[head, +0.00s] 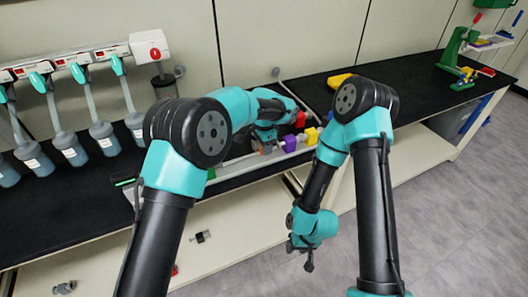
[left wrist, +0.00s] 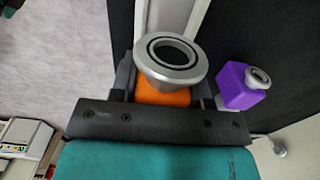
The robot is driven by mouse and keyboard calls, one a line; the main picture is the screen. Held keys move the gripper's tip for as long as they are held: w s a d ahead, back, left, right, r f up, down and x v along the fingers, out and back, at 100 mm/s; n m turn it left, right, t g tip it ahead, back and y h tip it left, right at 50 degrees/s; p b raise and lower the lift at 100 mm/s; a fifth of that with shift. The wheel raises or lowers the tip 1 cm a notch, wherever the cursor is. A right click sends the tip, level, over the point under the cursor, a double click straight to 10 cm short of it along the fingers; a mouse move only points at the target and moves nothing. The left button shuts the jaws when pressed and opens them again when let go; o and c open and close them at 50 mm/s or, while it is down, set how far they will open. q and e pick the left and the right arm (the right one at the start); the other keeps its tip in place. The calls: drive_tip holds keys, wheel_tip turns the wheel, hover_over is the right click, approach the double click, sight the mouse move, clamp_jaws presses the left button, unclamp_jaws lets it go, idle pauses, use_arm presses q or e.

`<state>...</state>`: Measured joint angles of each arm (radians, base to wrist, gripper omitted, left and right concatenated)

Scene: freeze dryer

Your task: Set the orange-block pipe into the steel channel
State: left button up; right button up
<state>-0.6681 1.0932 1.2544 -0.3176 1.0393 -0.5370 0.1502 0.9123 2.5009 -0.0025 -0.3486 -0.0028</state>
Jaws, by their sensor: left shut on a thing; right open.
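The orange-block pipe (left wrist: 165,95) is between the fingers of my left gripper (left wrist: 165,85). Its steel flanged end (left wrist: 172,56) faces the left wrist camera. In the head view my left gripper (head: 266,146) is over the bench, beside the steel channel (head: 236,182), and its own arm partly hides it. In the left wrist view the channel (left wrist: 198,18) passes behind the pipe; I cannot tell whether the pipe touches it. My right gripper (head: 305,254) hangs low in front of the bench, open and empty.
A purple block (head: 290,143) with a steel fitting, also in the left wrist view (left wrist: 236,86), and a yellow block (head: 311,136) sit right of my left gripper. A red block (head: 299,119) is behind them. Several flasks (head: 69,150) hang at left. The front-left black worktop (head: 70,205) is clear.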

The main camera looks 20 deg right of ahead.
use_arm(q)
drive_tip(key=shift+w+d, duration=0.1)
drive_tip(key=shift+w, duration=0.15)
drive_tip(key=shift+f, duration=1.75)
drive_tip(key=shift+f, duration=0.1)
drive_tip(key=o, duration=1.1)
drive_tip(key=shift+c, duration=0.2)
wheel_tip(320, 180, up, 12)
drive_tip(key=shift+r, duration=0.1)
